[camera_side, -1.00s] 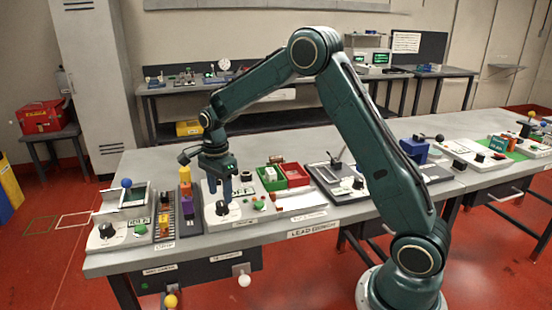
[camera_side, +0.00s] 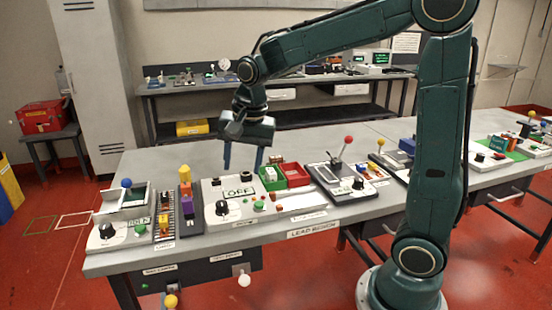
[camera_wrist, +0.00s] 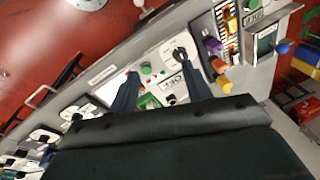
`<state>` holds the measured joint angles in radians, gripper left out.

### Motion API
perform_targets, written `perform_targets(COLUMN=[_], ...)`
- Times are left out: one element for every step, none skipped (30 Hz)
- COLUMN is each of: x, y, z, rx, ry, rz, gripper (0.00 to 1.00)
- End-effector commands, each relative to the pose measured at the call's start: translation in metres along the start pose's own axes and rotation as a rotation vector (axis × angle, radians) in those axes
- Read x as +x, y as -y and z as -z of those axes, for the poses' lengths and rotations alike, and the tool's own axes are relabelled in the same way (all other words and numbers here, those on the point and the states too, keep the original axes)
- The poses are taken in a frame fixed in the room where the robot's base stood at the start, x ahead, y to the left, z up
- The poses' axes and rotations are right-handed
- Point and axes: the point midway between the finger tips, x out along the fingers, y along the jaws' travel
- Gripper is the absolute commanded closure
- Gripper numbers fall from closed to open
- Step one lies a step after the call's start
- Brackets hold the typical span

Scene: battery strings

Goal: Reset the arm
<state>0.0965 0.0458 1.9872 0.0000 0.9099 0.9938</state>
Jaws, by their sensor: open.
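My gripper (camera_side: 243,158) is raised above the bench, pointing down with two blue fingers apart and nothing between them. It hangs above and behind the panel with a black knob (camera_side: 222,208) and a small display reading OFF (camera_side: 238,191). In the wrist view the open fingers (camera_wrist: 160,92) show with the panel between and beyond them.
Green bin (camera_side: 271,178) and red bin (camera_side: 293,175) stand right of the panel. A rack with yellow, orange and purple blocks (camera_side: 187,200) stands left, beside a knob unit (camera_side: 107,232). A red-knobbed lever (camera_side: 348,140) rises at right. Air around my gripper is clear.

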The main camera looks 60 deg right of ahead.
Motion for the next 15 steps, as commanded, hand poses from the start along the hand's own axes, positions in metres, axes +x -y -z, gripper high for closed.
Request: perform_targets(x=[-0.009,-0.014,-0.019,-0.023,-0.027,-0.032,-0.035,-0.039,-0.043,-0.046,-0.048,-0.052,-0.054,-0.057,-0.059], y=[-0.006,-0.01,-0.015,-0.018,-0.023,-0.028,-0.032,-0.036,-0.042,-0.046,-0.05,-0.056,-0.06,-0.064,-0.07], z=[-0.007,-0.01,-0.015,-0.018,-0.022,-0.026,-0.03,-0.034,-0.038,-0.042,-0.045,-0.05,-0.053,-0.057,-0.062], rx=[-0.048,-0.078,-0.119,-0.149,-0.18,-0.22,-0.25,-0.28,-0.321,-0.351,-0.381,-0.422,-0.452,-0.482,-0.523], ry=[-0.009,-0.013,-0.019,-0.025,-0.029,-0.036,-0.041,-0.048,-0.055,-0.061,-0.067,-0.076,-0.082,-0.089,-0.098], rz=[0.015,0.022,0.031,0.038,0.044,0.053,0.059,0.066,0.074,0.08,0.085,0.093,0.098,0.104,0.111], gripper=[0.51,0.51,0.51,0.51,0.51,0.51,0.51,0.51,0.51,0.51,0.51,0.51,0.51,0.51,0.51])
